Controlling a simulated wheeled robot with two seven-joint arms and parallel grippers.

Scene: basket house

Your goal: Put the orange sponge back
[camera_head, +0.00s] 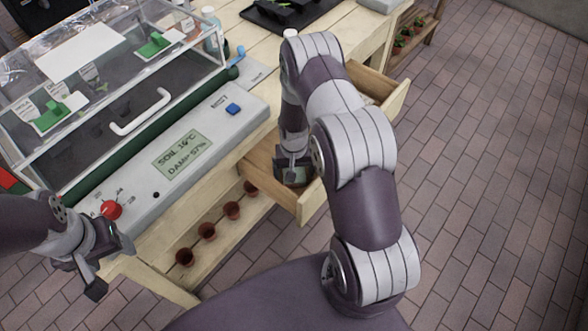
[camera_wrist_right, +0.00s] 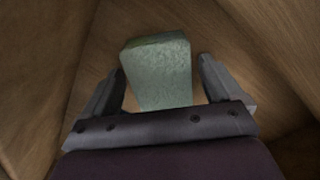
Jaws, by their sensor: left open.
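No orange sponge shows in either view. In the right wrist view a pale grey-green, sponge-like block (camera_wrist_right: 162,75) lies in a wooden drawer, between the spread fingers of my right gripper (camera_wrist_right: 162,80). Small gaps show beside the block, so the gripper looks open around it. In the head view my right gripper (camera_head: 292,166) reaches down into the open drawer (camera_head: 312,203), and my arm hides part of it. My left gripper (camera_head: 108,272) is open and empty at the lower left, near the front of the bench.
A planter control panel (camera_head: 182,153) with a red knob (camera_head: 111,210) and a clear-lidded box (camera_head: 110,75) stand on the bench. Several small pots (camera_head: 208,232) sit on the shelf below. Another drawer (camera_head: 388,104) is open farther back. The brick floor (camera_head: 490,170) to the right is clear.

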